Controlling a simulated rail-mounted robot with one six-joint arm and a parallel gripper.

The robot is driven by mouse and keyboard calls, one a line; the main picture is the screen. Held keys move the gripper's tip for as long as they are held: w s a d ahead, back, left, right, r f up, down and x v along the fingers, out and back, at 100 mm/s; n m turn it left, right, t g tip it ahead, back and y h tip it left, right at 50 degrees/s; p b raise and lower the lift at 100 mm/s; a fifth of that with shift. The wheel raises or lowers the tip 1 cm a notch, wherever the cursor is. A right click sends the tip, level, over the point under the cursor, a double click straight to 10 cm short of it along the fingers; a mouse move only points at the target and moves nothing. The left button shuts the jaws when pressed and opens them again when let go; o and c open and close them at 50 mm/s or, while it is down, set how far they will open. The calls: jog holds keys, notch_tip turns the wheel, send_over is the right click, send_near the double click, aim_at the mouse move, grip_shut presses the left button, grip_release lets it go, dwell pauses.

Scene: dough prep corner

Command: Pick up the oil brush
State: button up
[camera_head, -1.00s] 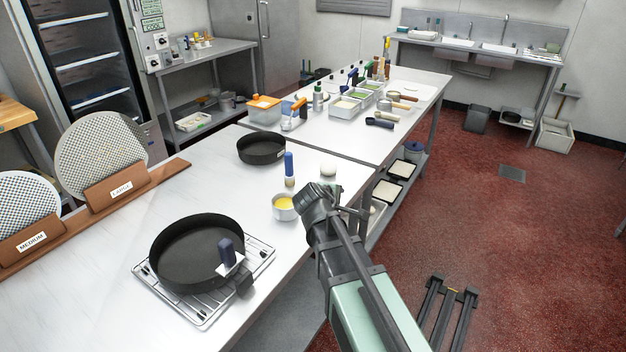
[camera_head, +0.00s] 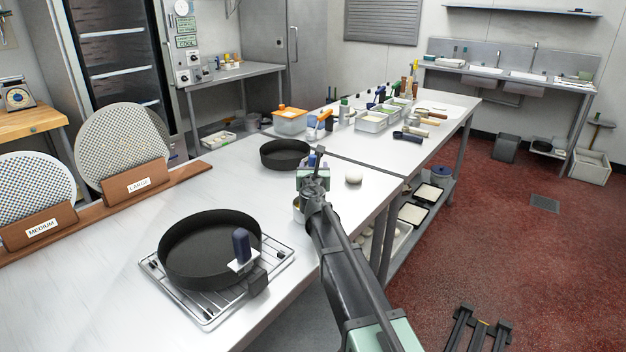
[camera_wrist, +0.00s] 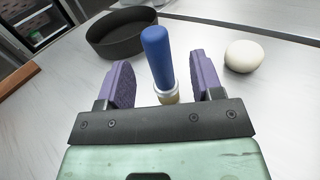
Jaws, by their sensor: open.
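The oil brush stands upright on the white worktop, with a blue handle, a pale metal collar and a tan lower end; the wrist view shows its handle (camera_wrist: 159,60) between the two purple fingers of my gripper (camera_wrist: 163,80). The fingers are open, with a gap on each side of the brush. Its lower end is partly hidden by my gripper's body. In the head view my gripper (camera_head: 314,178) is over the worktop and hides most of the brush; only a bit of blue (camera_head: 312,159) shows behind it.
A black pan (camera_head: 286,153) stands behind the brush, and a white dough ball (camera_head: 353,179) is to the right. A larger pan (camera_head: 195,245) sits on a wire rack (camera_head: 210,312) at front left.

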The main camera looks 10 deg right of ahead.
aim_at(313, 162)
jog(key=w, duration=0.5)
jog(key=shift+w+d+r, duration=0.1)
jog(key=shift+d, duration=0.25)
jog(key=c, duration=1)
jog(key=shift+r, duration=0.1)
notch_tip(313, 162, up, 20)
jog(key=p, duration=2)
